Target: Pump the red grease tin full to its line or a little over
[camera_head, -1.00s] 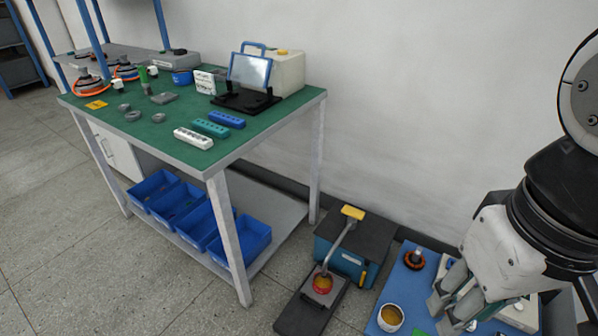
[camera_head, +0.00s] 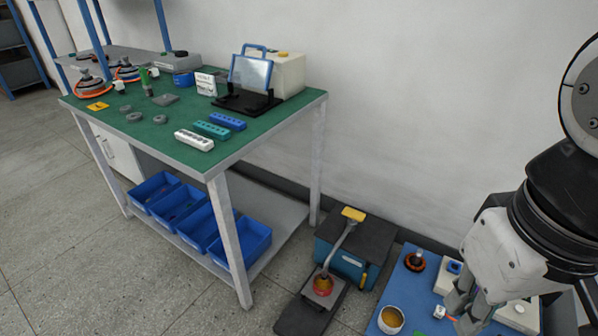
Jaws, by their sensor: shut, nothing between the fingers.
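The red grease tin (camera_head: 323,284) stands on a dark plate (camera_head: 304,313) on the floor, in front of the pump. An amber-orange fill shows in it; its line and exact level are too small to tell. The pump is a teal box (camera_head: 340,262) with a dark top. A grey curved tube (camera_head: 337,248) runs from beneath a yellow pad (camera_head: 353,214) down to the tin. My gripper (camera_head: 467,320) is at the lower right, shut and empty, pointing down over the blue surface. It is well to the right of the tin and pump, touching neither.
A blue surface (camera_head: 419,288) at lower right holds a white tin with amber contents (camera_head: 391,319), an orange-ringed part (camera_head: 414,261) and pale blocks. The green bench (camera_head: 165,135) stands left, with blue bins (camera_head: 240,242) below. The wall is close behind the pump.

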